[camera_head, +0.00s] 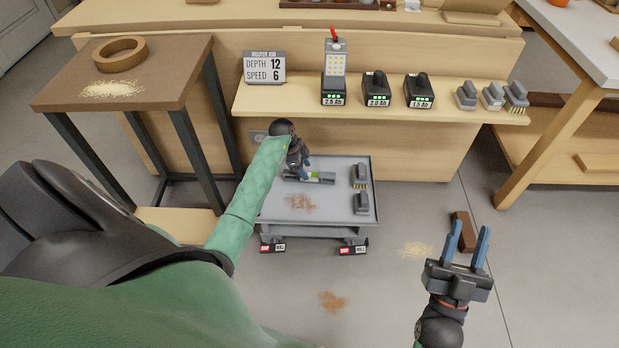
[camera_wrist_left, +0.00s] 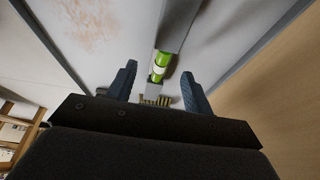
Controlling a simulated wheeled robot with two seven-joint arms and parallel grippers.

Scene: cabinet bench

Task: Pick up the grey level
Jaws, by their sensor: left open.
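The grey level (camera_head: 318,178) lies on the top tray of the small grey cart, with a green vial section near its middle. In the left wrist view the level (camera_wrist_left: 176,35) runs away from me, its green vial (camera_wrist_left: 159,66) just beyond the fingertips. My left gripper (camera_head: 303,172) reaches down over the level's left part, hiding some of it. In the left wrist view its two fingers (camera_wrist_left: 162,80) are apart, one on each side of the level's line; I cannot tell how high above it they are. My right gripper (camera_head: 468,240) is open and empty above the floor at right.
The cart (camera_head: 275,207) has raised rims and also holds two brushes (camera_head: 359,175) (camera_head: 361,203) at its right and a patch of brown dust (camera_head: 300,202). A side table (camera_head: 60,92) stands left. A shelf (camera_head: 290,103) with batteries overhangs behind. A brown block (camera_head: 463,232) lies on the floor.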

